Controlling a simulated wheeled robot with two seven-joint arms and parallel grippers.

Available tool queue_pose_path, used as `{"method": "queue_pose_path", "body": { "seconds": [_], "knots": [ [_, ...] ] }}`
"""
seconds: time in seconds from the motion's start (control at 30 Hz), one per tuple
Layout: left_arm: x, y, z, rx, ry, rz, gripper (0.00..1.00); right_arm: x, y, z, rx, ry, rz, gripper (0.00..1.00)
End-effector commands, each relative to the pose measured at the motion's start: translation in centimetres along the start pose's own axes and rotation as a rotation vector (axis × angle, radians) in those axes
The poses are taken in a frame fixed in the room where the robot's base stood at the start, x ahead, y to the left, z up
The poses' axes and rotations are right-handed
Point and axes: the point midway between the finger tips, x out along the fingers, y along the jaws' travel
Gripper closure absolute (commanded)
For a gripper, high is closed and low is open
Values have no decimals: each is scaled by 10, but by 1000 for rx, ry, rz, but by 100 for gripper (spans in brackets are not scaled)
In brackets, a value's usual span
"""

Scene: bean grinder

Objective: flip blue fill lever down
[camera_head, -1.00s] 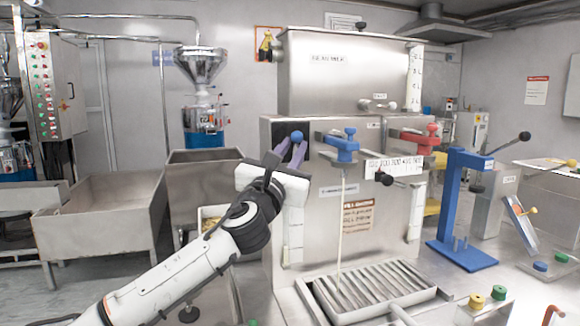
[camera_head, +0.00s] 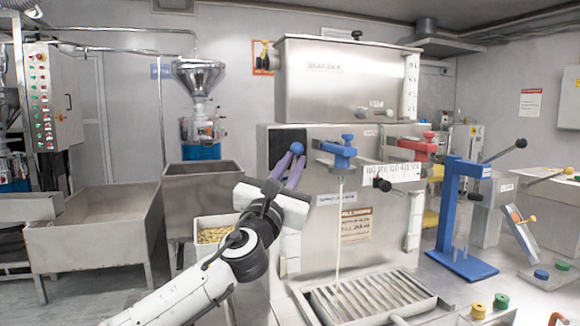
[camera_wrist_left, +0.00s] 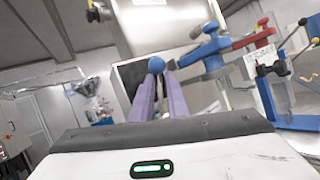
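The blue fill valve (camera_head: 338,150) is on the front of the steel machine, and a pale stream runs from its spout to the grate. A blue ball knob (camera_head: 297,148), apparently the lever's end, is at its left, at about valve height. My left gripper (camera_head: 290,163) is at this knob, its purple fingers pointing up. In the left wrist view the knob (camera_wrist_left: 156,65) shows at the fingertips, between the two slightly parted fingers (camera_wrist_left: 160,85). I cannot tell whether they press on it. The lever's rod is mostly hidden. My right gripper is not in view.
A red valve (camera_head: 418,147) is to the right of the blue one, with a black knob (camera_head: 381,185) below. The steel grate tray (camera_head: 370,297) lies under the spout. A blue stand (camera_head: 450,215) with a black-tipped lever is further right. A bin of beans (camera_head: 213,234) is behind my left arm.

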Motion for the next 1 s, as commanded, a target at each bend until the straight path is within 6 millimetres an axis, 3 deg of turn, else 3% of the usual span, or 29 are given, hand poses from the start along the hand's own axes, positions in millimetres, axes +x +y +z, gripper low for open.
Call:
{"method": "queue_pose_path", "body": {
  "seconds": [0.47, 1.0],
  "knots": [
    [-5, 1, 1, 5, -3, 2, 73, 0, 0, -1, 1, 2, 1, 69],
    [-88, 0, 2, 4, -6, -2, 73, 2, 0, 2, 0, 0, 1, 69]
  ]
}}
